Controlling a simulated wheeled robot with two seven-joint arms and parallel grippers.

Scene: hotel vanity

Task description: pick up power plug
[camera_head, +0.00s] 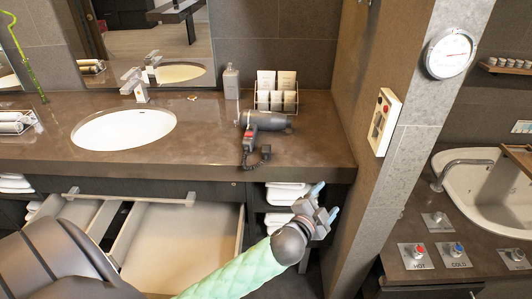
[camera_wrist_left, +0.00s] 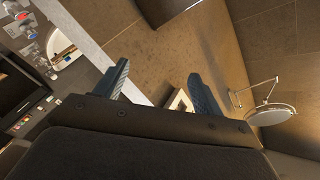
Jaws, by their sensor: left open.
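A dark hair dryer (camera_head: 268,122) lies on the brown vanity counter (camera_head: 200,150), right of the sink. A short black cord (camera_head: 255,155) is bunched at its handle near the counter's front edge. I cannot make out the power plug clearly; it may be part of this dark bundle. My left gripper (camera_head: 326,201) is open and empty, in front of the counter and right of the dryer, below the counter top. In the left wrist view its two fingers (camera_wrist_left: 162,87) stand wide apart with nothing between them. My right gripper is not in view.
An open drawer (camera_head: 180,235) juts out below the counter. A stone pillar with a white panel (camera_head: 383,121) stands at right. In the left wrist view, a round mirror (camera_wrist_left: 270,115) shows.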

